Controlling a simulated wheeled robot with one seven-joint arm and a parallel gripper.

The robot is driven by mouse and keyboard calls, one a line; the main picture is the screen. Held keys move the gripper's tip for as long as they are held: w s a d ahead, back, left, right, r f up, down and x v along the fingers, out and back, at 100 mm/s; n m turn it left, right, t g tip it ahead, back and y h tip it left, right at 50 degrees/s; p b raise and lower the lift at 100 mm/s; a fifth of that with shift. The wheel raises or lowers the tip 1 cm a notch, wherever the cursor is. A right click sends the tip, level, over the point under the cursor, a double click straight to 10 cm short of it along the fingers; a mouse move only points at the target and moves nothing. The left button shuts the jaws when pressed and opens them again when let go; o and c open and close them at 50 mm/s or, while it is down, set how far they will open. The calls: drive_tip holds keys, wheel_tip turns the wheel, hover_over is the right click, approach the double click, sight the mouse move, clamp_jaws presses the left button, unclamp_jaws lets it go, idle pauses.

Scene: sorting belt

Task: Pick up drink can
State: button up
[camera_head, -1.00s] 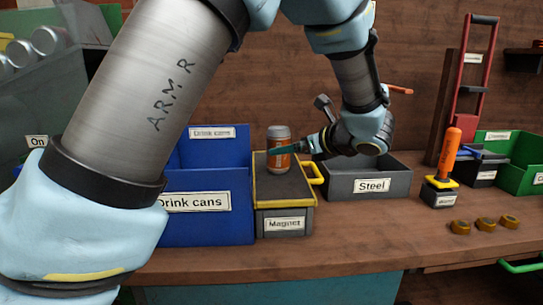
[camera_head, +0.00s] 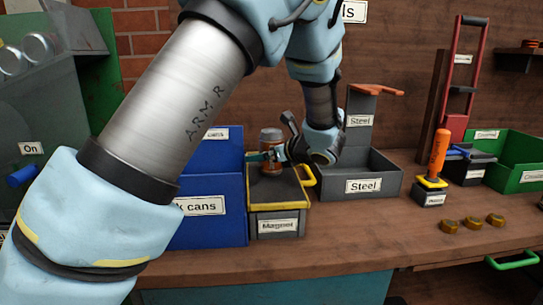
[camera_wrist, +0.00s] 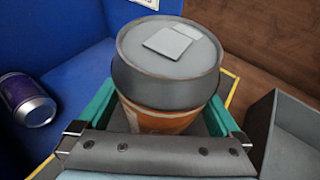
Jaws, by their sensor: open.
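The drink can (camera_head: 271,140), orange with a grey top, stands upright on the dark top of the magnet box (camera_head: 277,225). In the wrist view the can (camera_wrist: 168,60) fills the middle, its lid facing the camera. My gripper (camera_head: 268,155) reaches in from the right at the can's height. In the wrist view its teal fingers lie on either side of the can, open around it. The fingertips are partly hidden behind the can, and I cannot tell whether either finger touches it.
The blue drink cans bin (camera_head: 209,228) is left of the magnet box; a purple can (camera_wrist: 27,98) lies inside it. The grey steel bin (camera_head: 385,187) is to the right. An orange-handled tool (camera_head: 438,152) and several brass pieces (camera_head: 472,221) are farther right.

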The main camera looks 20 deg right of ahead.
sight(268, 144)
drive_tip(key=c, duration=1.2)
drive_tip(key=shift+o, duration=0.2)
drive_tip(key=shift+r, duration=0.85)
drive_tip(key=shift+s+d+r+b, duration=0.1)
drive_tip(key=shift+s+r+b, duration=0.1)
drive_tip(key=shift+r+b, duration=0.2)
drive_tip(key=shift+s+d+r+b, duration=0.1)
drive_tip(key=shift+s+r+b, duration=0.15)
drive_tip(key=shift+r, duration=0.2)
drive_tip(key=s+d+b, duration=0.1)
drive_tip(key=s+d, duration=0.1)
drive_tip(key=s, duration=0.6)
drive_tip(key=s+d+b, duration=0.2)
drive_tip(key=s, duration=0.6)
drive_tip(key=shift+s+d, duration=0.3)
drive_tip(key=shift+d, duration=0.05)
